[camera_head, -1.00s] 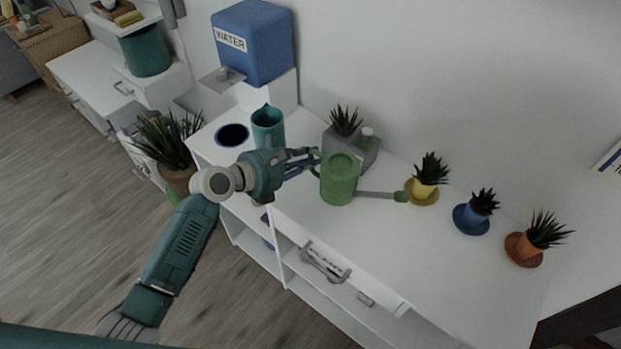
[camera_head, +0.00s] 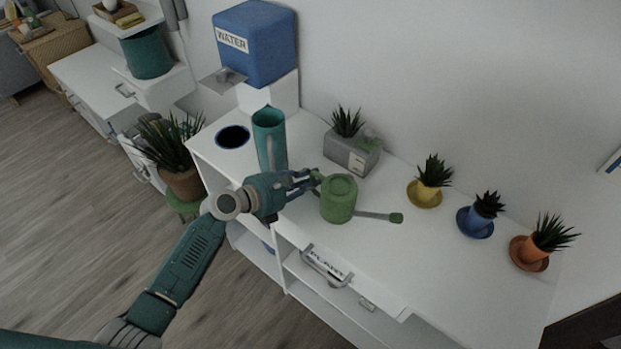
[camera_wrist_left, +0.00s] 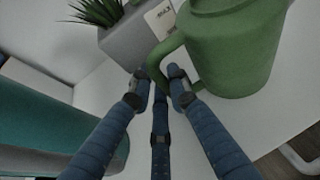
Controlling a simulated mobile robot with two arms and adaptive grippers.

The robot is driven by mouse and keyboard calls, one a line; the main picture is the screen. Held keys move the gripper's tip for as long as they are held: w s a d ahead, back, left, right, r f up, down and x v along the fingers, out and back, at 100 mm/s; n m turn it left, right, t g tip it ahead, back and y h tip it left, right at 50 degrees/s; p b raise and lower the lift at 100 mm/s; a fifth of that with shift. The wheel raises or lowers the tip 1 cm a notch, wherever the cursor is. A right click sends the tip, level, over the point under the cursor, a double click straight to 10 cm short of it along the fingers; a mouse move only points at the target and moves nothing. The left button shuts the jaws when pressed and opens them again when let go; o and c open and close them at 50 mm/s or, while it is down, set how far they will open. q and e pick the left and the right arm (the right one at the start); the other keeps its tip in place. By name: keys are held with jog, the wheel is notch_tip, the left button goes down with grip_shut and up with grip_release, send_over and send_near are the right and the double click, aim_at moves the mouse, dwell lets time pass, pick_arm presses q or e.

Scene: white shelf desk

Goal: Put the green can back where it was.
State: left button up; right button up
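The green can (camera_head: 339,199) is a watering can with a long spout pointing right. It is upright over the white desk top, in front of the grey planter; I cannot tell whether its base touches the desk. My left gripper (camera_head: 313,181) is at the can's handle, on its left side. In the left wrist view, the fingers (camera_wrist_left: 158,82) are on both sides of the handle of the can (camera_wrist_left: 232,45) and look shut on it, one finger inside the loop. My right gripper is not in view.
The grey planter (camera_head: 352,155) stands behind the can. A tall teal pitcher (camera_head: 268,138) is close to my left gripper. Yellow (camera_head: 427,192), blue (camera_head: 476,220) and orange (camera_head: 530,252) potted plants line the right. A blue water dispenser (camera_head: 262,45) is at the back. The front right desk top is clear.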

pick_arm(q)
jog(key=o, duration=0.4)
jog(key=shift+r, duration=0.15)
jog(key=v, duration=1.2)
